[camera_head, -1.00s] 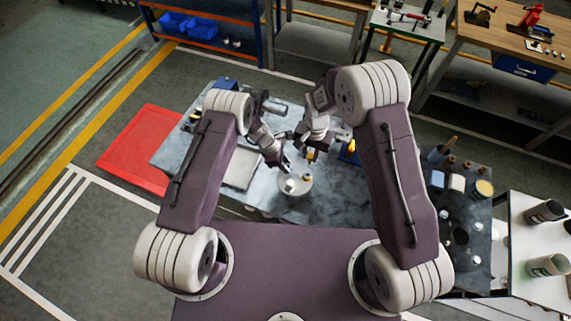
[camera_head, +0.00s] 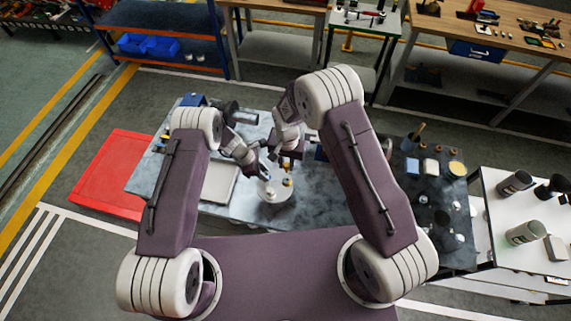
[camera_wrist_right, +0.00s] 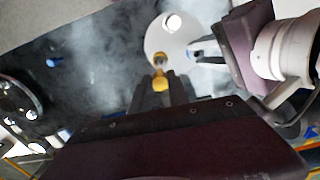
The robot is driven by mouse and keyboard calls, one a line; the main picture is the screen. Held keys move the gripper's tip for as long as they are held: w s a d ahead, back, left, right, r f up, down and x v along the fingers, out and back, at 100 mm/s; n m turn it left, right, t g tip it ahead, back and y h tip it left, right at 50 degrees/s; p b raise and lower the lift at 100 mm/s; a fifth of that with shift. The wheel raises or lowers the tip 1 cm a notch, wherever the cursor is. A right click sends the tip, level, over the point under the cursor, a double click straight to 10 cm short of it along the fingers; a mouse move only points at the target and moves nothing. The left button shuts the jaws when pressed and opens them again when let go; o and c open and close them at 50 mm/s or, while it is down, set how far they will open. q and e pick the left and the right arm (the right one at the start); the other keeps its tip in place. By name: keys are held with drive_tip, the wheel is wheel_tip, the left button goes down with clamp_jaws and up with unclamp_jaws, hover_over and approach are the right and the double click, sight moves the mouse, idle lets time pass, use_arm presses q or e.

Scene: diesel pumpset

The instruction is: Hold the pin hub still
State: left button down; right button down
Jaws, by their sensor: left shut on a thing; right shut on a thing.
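A pale round disc (camera_head: 278,199) lies on the grey table; it also shows in the right wrist view (camera_wrist_right: 182,40). A white round piece (camera_wrist_right: 173,22) and a small brass-coloured part (camera_wrist_right: 158,58) are on it. I cannot tell for sure which piece is the pin hub. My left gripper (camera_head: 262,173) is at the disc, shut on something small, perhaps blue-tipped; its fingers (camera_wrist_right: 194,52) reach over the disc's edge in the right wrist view. My right gripper (camera_head: 288,163) is shut on a yellow part (camera_wrist_right: 160,83), close to the brass-coloured part.
A light grey flat panel (camera_head: 220,182) lies left of the disc. The grey table (camera_head: 325,205) has clear room to the right. A dark trolley (camera_head: 430,170) with several parts and a white table (camera_head: 500,215) stand at the right. A red mat (camera_head: 108,180) lies at the left.

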sight(287, 172)
drive_tip(key=shift+f, duration=2.55)
drive_tip(key=shift+f, duration=1.55)
drive_tip(key=c, duration=1.2)
unclamp_jaws()
drive_tip(key=shift+r, duration=0.1)
wheel_tip(287, 172, up, 12)
drive_tip(key=shift+f, duration=0.1)
